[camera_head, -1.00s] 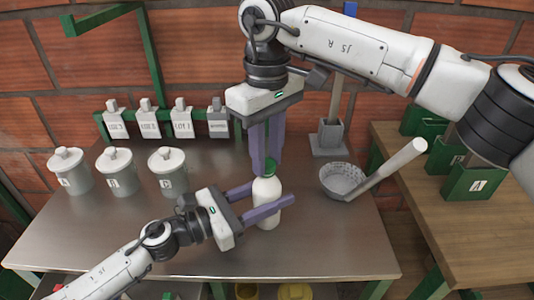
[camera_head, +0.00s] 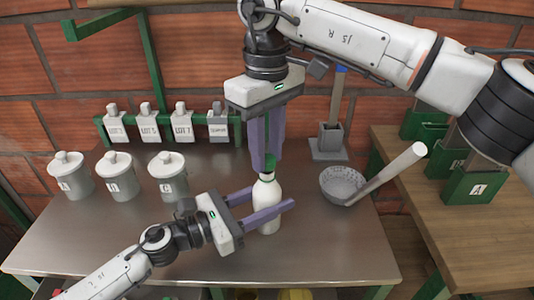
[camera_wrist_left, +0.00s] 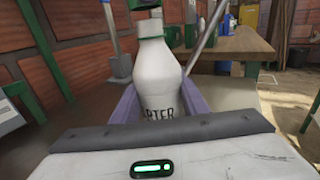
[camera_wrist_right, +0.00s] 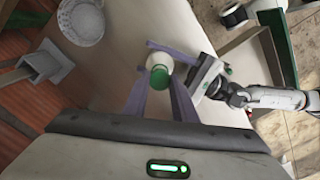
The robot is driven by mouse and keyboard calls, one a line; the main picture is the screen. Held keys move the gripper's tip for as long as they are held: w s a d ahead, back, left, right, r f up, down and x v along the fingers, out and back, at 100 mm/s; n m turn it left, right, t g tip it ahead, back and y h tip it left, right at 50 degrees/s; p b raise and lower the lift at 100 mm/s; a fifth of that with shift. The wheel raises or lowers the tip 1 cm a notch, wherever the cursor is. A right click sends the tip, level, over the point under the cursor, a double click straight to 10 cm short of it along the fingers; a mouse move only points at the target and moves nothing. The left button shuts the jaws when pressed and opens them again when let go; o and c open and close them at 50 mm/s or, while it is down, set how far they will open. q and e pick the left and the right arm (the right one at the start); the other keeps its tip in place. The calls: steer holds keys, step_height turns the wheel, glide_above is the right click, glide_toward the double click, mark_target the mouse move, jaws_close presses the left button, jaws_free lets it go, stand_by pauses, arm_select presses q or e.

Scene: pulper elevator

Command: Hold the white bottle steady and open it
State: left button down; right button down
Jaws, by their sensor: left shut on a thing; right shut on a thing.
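The white bottle (camera_head: 267,192) with dark lettering stands nearly upright on the metal table, between the fingers of my left gripper (camera_head: 272,199). The left gripper is shut on its body from the side, and the left wrist view shows a finger on each side of the bottle (camera_wrist_left: 155,75). My right gripper (camera_head: 267,160) comes from above, fingers pointing down, and is shut on the green cap (camera_head: 270,163). The cap also shows in the right wrist view (camera_wrist_right: 160,77).
Several lidded grey jars (camera_head: 116,176) stand on the left of the table. A speckled bowl (camera_head: 341,182) with a pale pestle (camera_head: 400,165) is on the right. The table's front centre is clear.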

mark_target(267, 159)
steer(key=shift+r, duration=0.2)
steer(key=shift+r, duration=1.9)
arm_select(q)
steer(key=c, duration=1)
jaws_free()
